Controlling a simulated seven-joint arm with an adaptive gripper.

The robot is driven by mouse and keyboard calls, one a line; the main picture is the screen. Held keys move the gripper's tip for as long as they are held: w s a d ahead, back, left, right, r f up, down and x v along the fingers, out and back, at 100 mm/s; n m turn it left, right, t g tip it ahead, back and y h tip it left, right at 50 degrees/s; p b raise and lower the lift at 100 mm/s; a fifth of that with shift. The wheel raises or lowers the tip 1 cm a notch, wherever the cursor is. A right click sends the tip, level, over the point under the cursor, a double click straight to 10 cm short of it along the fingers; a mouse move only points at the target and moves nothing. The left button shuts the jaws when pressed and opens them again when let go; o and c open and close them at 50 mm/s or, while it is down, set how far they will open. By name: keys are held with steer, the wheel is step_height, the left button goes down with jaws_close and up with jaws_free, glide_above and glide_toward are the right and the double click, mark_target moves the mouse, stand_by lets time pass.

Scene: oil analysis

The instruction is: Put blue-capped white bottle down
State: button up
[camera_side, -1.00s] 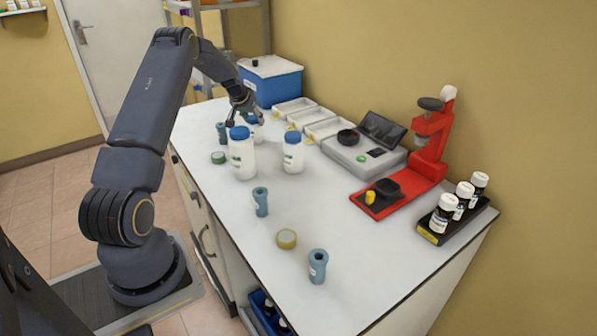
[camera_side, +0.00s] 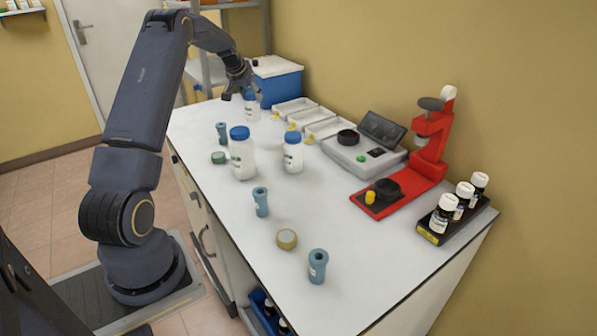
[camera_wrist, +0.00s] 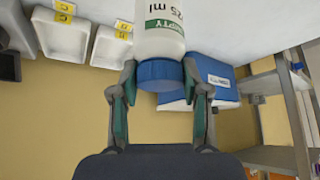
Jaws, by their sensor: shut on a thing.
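My gripper (camera_side: 240,92) is at the far end of the table and is shut on the blue cap of a white bottle (camera_side: 252,108). In the wrist view the fingers (camera_wrist: 160,72) stand on both sides of the blue cap (camera_wrist: 160,76). The bottle's white body (camera_wrist: 160,38) with a green label runs out of the top of that view. The bottle looks upright in the side view. Whether its base touches the table (camera_side: 330,225) I cannot tell. Two other blue-capped white bottles stand nearer, one larger (camera_side: 241,158) and one smaller (camera_side: 292,155).
A blue box (camera_side: 277,86) and white trays (camera_side: 293,108) are close to the held bottle. Blue-grey cylinders (camera_side: 261,202) and round lids (camera_side: 287,239) are scattered nearer. A scale (camera_side: 362,155) and red stand (camera_side: 425,160) are right.

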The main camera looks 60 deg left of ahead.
step_height(320, 180, up, 10)
steer(key=shift+f, duration=0.25)
steer(key=shift+s+d+r, duration=0.1)
steer(key=shift+s+d, duration=0.15)
steer(key=shift+d, duration=0.15)
steer(key=s+d+m+g+h, duration=0.1)
steer(key=s+d+m+h, duration=0.35)
steer(key=d, duration=0.75)
steer(key=s+d+m+h, duration=0.2)
steer(key=s+d+m, duration=0.55)
steer(key=d, duration=0.55)
steer(key=s+d+m+g+h, duration=0.1)
steer(key=s+d+m+h, duration=0.35)
steer(key=d, duration=0.75)
steer(key=shift+w+a+f+m+y, duration=0.35)
steer(key=shift+w+a+f, duration=0.3)
steer(key=shift+w+f, duration=1.95)
steer(key=shift+w+a+f+m+y, duration=0.2)
steer(key=shift+w+a+f+m, duration=0.3)
steer(key=shift+w+f, duration=2.1)
steer(key=shift+w+a+f+m+y, duration=0.3)
steer(key=shift+w+a+f, duration=0.75)
steer(key=shift+f, duration=2.85)
steer(key=shift+w+d+f, duration=0.1)
steer(key=shift+w+d, duration=0.15)
steer(key=shift+d, duration=0.05)
